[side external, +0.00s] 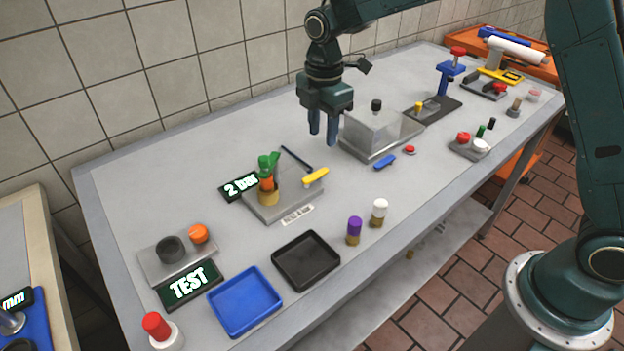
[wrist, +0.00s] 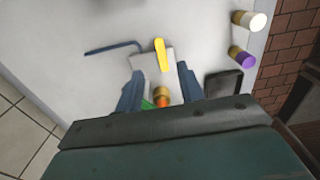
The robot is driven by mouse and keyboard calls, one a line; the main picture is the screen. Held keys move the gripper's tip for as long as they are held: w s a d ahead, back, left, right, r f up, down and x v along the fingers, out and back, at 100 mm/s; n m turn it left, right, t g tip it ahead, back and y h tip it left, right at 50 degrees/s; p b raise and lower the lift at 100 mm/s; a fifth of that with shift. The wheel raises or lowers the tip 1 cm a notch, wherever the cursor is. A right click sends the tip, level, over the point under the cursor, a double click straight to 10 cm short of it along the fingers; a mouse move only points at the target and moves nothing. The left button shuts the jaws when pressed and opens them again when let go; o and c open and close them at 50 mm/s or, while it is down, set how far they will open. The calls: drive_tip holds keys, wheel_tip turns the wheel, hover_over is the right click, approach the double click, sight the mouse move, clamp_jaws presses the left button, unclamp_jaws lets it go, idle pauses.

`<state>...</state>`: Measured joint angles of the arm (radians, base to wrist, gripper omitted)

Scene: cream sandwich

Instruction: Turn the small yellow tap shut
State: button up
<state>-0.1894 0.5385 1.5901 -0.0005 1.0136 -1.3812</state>
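The small yellow tap (side external: 316,177) is a flat yellow lever at the right of a grey base plate (side external: 284,205). On the same plate stands a brass and orange fitting with a green top (side external: 268,172). In the wrist view the yellow tap (wrist: 161,55) lies just beyond my fingertips. The brass and orange fitting (wrist: 161,97) shows between my fingers, partly hidden by my gripper body. My gripper (side external: 322,128) is above the table, up and behind the tap, pointing down. In the wrist view its two blue fingers (wrist: 159,80) are apart with nothing held between them.
A black tray (side external: 306,260), a purple-capped vial (side external: 354,229) and a white-capped vial (side external: 379,211) are in front.

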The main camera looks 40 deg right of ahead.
sight(322, 171)
wheel_tip(322, 171, down, 9)
drive_tip(key=shift+f, duration=0.1)
idle(0.4)
drive_tip(key=shift+c, duration=0.5)
clamp_jaws()
